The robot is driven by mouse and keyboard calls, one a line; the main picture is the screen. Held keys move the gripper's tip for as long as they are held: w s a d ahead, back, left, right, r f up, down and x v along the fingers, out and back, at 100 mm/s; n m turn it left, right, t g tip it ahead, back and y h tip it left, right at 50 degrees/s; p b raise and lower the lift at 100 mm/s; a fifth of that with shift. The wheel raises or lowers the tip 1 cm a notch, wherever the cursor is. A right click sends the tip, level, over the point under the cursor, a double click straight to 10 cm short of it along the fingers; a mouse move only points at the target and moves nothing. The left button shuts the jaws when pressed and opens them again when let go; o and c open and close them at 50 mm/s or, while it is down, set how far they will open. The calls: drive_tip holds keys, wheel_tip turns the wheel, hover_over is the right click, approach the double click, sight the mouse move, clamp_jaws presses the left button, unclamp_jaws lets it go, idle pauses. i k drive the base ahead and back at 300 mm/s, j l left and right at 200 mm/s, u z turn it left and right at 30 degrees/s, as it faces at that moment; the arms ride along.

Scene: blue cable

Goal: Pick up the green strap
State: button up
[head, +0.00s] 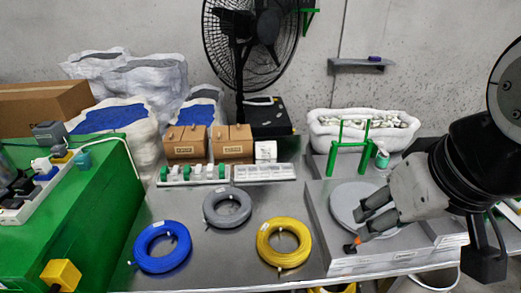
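No green strap can be made out for certain in the head view. A small green roll (382,158) stands at the back right, beside a green upright frame (349,147), but I cannot tell whether it is the strap. My gripper (361,226) is at the right, over the round grey plate (344,200) on a grey platform. Its two fingers point left and stand apart, with nothing visible between them. A small orange and black piece (353,244) shows at the lower fingertip; I cannot tell whether they touch.
Blue (144,257), grey (226,223) and yellow (270,251) cable coils lie on the grey table. Brown boxes (186,152), power strips (195,174) and a large fan (250,30) stand behind. A white bin bag (330,124) is at back right. A green bench (70,225) fills the left.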

sight(187, 169)
drive_tip(key=j, duration=2.25)
drive_tip(key=i, duration=0.05)
